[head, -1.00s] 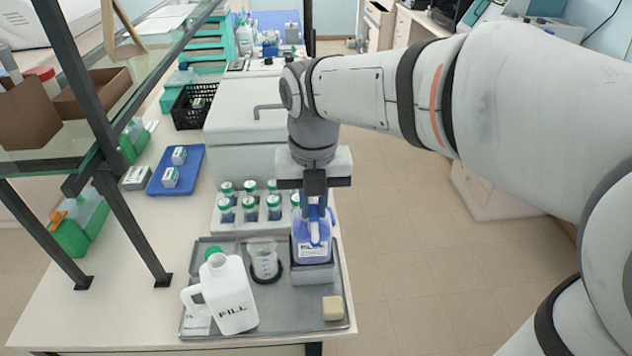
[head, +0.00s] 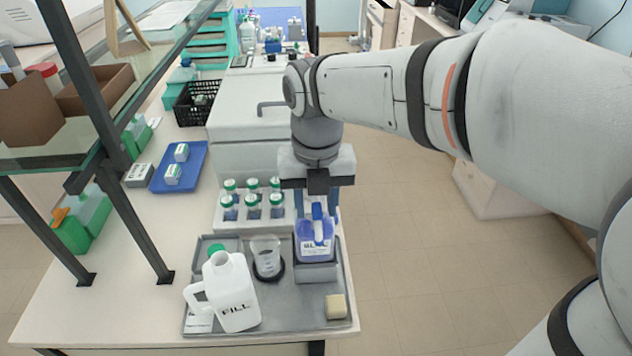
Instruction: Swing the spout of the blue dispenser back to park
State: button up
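The blue dispenser (head: 315,240) stands on a grey block at the right side of the grey tray (head: 290,312). It is a squat bottle of blue liquid with a white label and a blue top. My gripper (head: 318,205) points down directly over the dispenser, at its top. The fingers and the spout are largely hidden or too small to make out, so I cannot tell whether the fingers are open, shut or touching the spout.
On the tray stand a white jug marked FILL (head: 233,290), a clear beaker (head: 266,256) and a beige block (head: 336,306). A rack of several green-capped jars (head: 252,205) stands just behind. A shelf frame (head: 128,215) rises at left. Open floor lies right.

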aim_at(316, 209)
notch_tip(316, 209, up, 8)
jog(key=shift+f+b, duration=0.1)
jog(key=shift+b, duration=0.2)
dwell(0.3)
jog(key=s+d+f+n+t, duration=0.1)
jog(key=d+f+n, duration=0.3)
jog(key=n, duration=0.7)
jog(key=s+d+f+n+t, duration=0.1)
jog(key=s+d+f+n, duration=0.2)
jog(key=d+n, duration=0.4)
jog(key=s+d+f+n+t, duration=0.1)
jog(key=s+d+f+n, duration=0.2)
jog(key=n, duration=1.3)
jog(key=shift+d+f+n, duration=0.3)
jog(key=shift+d+f, duration=0.6)
jog(key=shift+d, duration=0.65)
